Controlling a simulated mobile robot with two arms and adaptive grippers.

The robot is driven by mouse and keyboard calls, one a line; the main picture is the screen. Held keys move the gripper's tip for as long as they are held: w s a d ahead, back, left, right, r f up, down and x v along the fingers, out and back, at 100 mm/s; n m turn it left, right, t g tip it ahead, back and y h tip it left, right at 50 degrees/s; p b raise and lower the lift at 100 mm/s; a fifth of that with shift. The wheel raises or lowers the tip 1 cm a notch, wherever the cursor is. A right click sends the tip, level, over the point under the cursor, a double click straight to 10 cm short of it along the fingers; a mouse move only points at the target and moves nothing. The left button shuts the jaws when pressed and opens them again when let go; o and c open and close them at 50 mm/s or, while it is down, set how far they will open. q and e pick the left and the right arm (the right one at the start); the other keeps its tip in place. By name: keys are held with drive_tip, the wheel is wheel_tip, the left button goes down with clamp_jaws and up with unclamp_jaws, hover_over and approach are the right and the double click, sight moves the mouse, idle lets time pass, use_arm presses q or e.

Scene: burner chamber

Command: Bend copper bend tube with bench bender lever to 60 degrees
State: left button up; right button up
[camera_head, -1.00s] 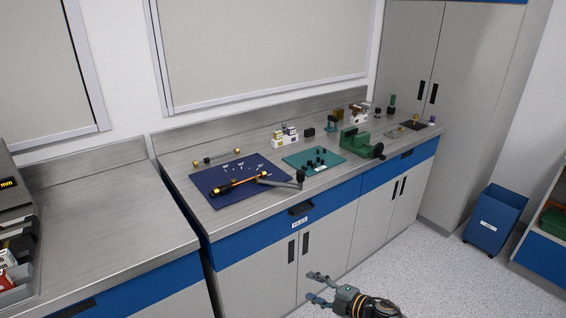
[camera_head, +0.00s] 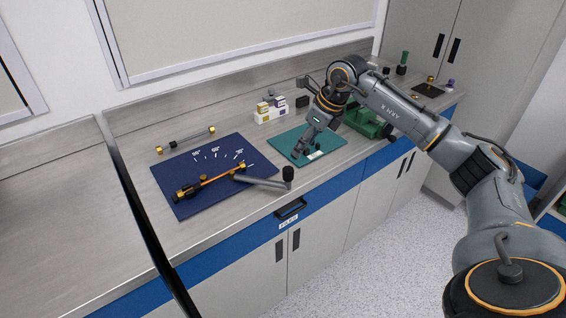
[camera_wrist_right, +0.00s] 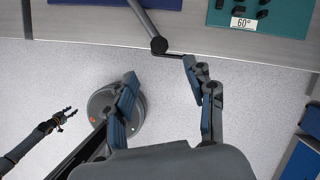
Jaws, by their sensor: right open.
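The copper tube (camera_head: 217,178) lies in the bench bender on a navy mat (camera_head: 180,207) with angle marks. The grey bender lever (camera_head: 262,182) reaches right from it and ends in a dark upright knob (camera_head: 288,174) near the bench's front edge. The lever (camera_wrist_right: 143,18) and knob (camera_wrist_right: 158,45) also show in the right wrist view, just beyond my open right gripper (camera_wrist_right: 160,74), with no visible contact. In the head view my right gripper (camera_head: 304,152) overlaps the teal mat. My left gripper (camera_wrist_right: 68,114) shows only in the right wrist view, with its fingers apart and empty.
The teal mat (camera_head: 283,141) carries dark blocks and a "60°" card (camera_wrist_right: 241,22). A green vise (camera_head: 366,124) stands to its right. A rod with brass ends (camera_head: 186,140) lies behind the navy mat. Bench left of the navy mat is bare.

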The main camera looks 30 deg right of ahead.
drive_tip(key=p, duration=0.2)
hover_over(289, 170)
drive_tip(key=s+d, duration=0.1)
drive_tip(key=s, duration=0.1)
wheel_tip(289, 170, down, 5)
drive_tip(key=p+x, duration=0.1)
drive_tip(key=x, duration=0.4)
drive_tip(key=shift+w+f, duration=0.1)
drive_tip(key=shift+f, duration=0.3)
drive_tip(key=shift+w+f, duration=0.15)
drive_tip(key=shift+f, duration=0.2)
drive_tip(key=shift+w+a+f, duration=0.1)
drive_tip(key=shift+f, duration=0.25)
use_arm(q)
drive_tip(key=r, duration=0.3)
drive_tip(key=shift+s+r, duration=0.25)
drive_tip(key=shift+s, duration=0.1)
use_arm(e)
clamp_jaws()
